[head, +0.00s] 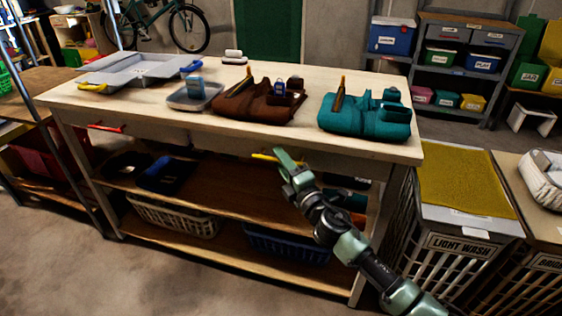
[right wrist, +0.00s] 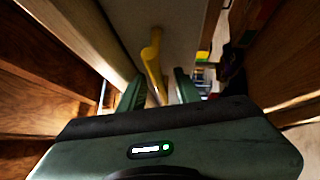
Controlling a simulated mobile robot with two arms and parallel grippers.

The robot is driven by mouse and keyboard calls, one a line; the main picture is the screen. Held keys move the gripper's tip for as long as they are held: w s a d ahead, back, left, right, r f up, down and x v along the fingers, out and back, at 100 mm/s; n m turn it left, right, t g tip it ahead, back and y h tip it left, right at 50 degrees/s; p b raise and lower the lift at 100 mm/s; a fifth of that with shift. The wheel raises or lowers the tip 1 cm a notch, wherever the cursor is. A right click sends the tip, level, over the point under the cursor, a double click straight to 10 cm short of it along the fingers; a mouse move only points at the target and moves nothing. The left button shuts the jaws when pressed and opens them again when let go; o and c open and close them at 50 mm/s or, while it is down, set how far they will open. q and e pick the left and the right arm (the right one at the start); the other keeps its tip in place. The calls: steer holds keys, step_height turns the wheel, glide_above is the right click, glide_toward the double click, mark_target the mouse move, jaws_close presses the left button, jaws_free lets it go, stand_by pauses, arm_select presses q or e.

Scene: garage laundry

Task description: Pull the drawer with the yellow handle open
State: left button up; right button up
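The yellow handle (head: 264,157) is on the drawer front under the worktop, near the middle of the workbench's near side. In the right wrist view the yellow handle (right wrist: 153,65) runs down between my two green fingers. My right gripper (head: 285,160) is beside the handle's right end in the head view. In the right wrist view my right gripper (right wrist: 160,90) is open, with a gap seen on both sides of the handle. The drawer front (right wrist: 175,22) looks flush with the bench. My left gripper is not in view.
The workbench (head: 300,135) holds a grey tray (head: 140,68), a brown tool bag (head: 255,105) and a teal tool bag (head: 365,118). A red handle (head: 105,128) is farther left. A light wash hamper (head: 465,190) stands at the right. The floor in front is clear.

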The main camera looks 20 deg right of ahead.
jaws_close()
stand_by(1.5)
